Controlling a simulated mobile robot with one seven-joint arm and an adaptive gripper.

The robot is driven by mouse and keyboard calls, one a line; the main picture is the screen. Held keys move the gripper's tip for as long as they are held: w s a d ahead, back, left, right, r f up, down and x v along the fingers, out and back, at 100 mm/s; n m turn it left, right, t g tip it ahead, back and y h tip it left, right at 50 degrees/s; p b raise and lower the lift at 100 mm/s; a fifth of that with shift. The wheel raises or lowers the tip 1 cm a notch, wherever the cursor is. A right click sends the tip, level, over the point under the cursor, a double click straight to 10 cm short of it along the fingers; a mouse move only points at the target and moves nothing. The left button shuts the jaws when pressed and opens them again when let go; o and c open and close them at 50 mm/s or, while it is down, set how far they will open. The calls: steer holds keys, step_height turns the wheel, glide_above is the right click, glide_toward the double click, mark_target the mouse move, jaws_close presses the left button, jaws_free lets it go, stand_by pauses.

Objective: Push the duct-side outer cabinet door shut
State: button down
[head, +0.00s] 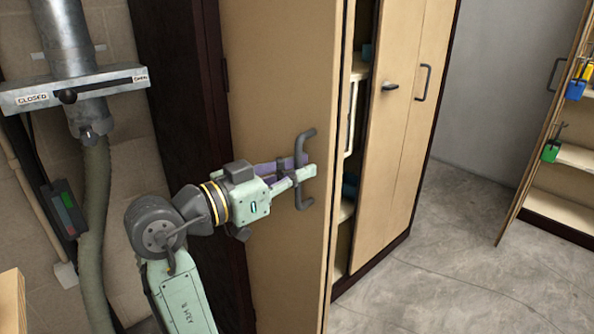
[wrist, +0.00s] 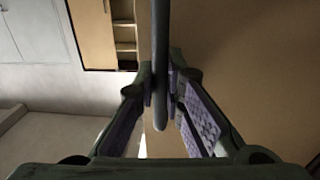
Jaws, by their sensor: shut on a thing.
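The duct-side outer cabinet door (head: 277,90) is a tall tan panel standing open, swung out from the dark cabinet frame. Its grey bar handle (head: 302,199) is upright near the free edge. My gripper (head: 300,173) reaches across the door face from the left and is shut on the handle. In the wrist view the handle (wrist: 160,40) runs down between the two purple-padded fingers of my gripper (wrist: 160,85), with the door panel (wrist: 240,60) behind it on the right.
A metal duct (head: 68,35) with a slide gate and a hose (head: 95,210) stands left of the door. To the right are shelves (head: 357,70) and another tan door (head: 395,150) with a grey handle. Another open cabinet (head: 565,205) stands far right. Bare concrete floor (head: 450,270) lies between.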

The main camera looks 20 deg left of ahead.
steer(key=x, duration=0.7)
steer(key=shift+w+a+b, duration=0.15)
steer(key=shift+w+b, duration=0.25)
steer(key=shift+w, duration=0.15)
steer(key=w+a+n+t+y+p, duration=0.1)
steer(key=w+a+n+y+p, duration=0.1)
steer(key=w+n+y, duration=0.4)
steer(key=w+a+n+t+y+p, duration=0.1)
steer(key=w+a+n+y, duration=0.3)
steer(key=w+y, duration=0.7)
steer(key=shift+w+a+n+y+p, duration=0.3)
steer(key=shift+w+n+p, duration=0.55)
steer(key=shift+w, duration=3.15)
steer(key=shift+d+r, duration=0.1)
steer(key=shift+r, duration=0.05)
steer(key=c, duration=1.9)
jaws_free()
steer(key=shift+o, duration=1.2)
